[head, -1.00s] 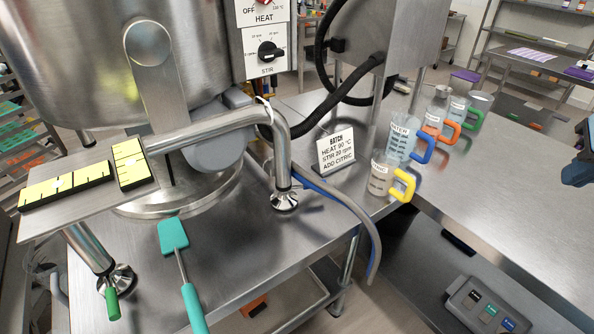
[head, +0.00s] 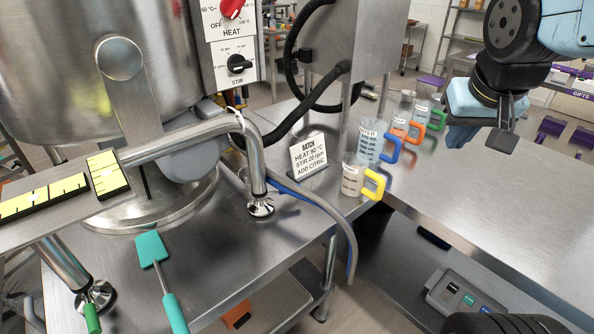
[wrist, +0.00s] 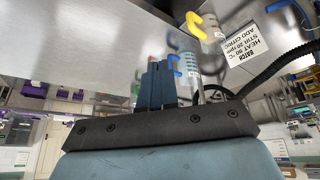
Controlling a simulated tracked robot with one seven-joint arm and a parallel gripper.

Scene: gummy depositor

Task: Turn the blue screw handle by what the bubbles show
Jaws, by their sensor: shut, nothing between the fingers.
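Two yellow bubble levels in black housings sit on the steel plate at the left of the head view: a long one (head: 42,200) and a shorter one (head: 107,174) at an angle to it. Their bubbles are too small to read surely. A green handle (head: 92,318) shows by the kettle stand's front-left foot. I cannot make out a blue screw handle in either view. My gripper (head: 460,137) is raised over the right table, far from the levels and the kettle stand. Its dark blue fingers, also in the wrist view (wrist: 158,84), are shut and empty.
A batch card (head: 308,158) and several measuring jugs, one yellow-handled (head: 353,180), stand right of the kettle (head: 60,70). A teal spatula (head: 152,250) lies in front. A grey-blue hose (head: 335,215) hangs over the edge. The right table (head: 490,210) is mostly clear.

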